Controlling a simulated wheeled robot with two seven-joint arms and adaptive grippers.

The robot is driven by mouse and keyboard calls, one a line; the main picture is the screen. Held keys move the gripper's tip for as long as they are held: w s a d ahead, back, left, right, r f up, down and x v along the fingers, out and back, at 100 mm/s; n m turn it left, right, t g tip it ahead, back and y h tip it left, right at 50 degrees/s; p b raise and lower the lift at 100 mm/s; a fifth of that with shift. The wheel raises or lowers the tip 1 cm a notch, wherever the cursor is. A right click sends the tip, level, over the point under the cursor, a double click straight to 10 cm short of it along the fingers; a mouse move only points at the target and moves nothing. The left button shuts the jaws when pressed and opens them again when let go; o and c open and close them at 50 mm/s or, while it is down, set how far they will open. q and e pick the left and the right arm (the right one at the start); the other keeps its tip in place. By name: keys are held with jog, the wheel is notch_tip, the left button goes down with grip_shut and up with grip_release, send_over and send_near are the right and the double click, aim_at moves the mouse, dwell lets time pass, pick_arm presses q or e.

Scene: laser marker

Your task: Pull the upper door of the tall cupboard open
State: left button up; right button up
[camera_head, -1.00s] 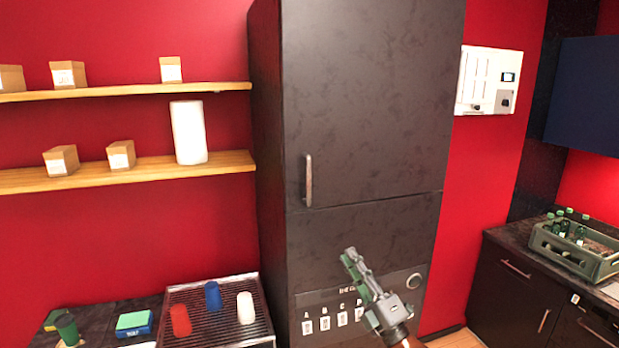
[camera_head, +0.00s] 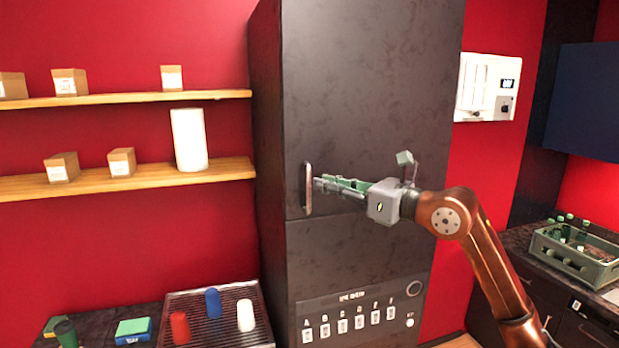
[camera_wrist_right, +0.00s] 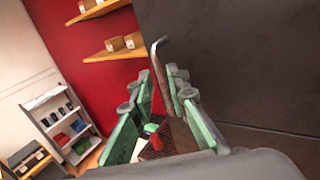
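The tall dark cupboard has an upper door (camera_head: 375,95), which looks closed. Its upright metal handle (camera_head: 308,190) is near the door's lower left edge. My right gripper (camera_head: 318,184) reaches in from the right, with its fingertips at the handle. In the right wrist view, the handle (camera_wrist_right: 158,60) runs down between the tips of the two green-padded fingers (camera_wrist_right: 160,82), which stand apart. I cannot tell whether either finger touches it. My left gripper is not in view.
A panel with lettered slots (camera_head: 345,325) is on the cupboard's lower part. Wooden shelves (camera_head: 130,172) with boxes and a white roll are at left. A rack (camera_head: 215,310) with red, blue and white cylinders stands below. A bottle crate (camera_head: 575,255) is at right.

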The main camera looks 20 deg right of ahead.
jog(key=p+x, duration=0.1)
jog(key=x, duration=0.4)
jog(key=shift+w+a, duration=0.25)
jog(key=shift+c, duration=0.4)
grip_shut()
jog(key=shift+s, duration=0.1)
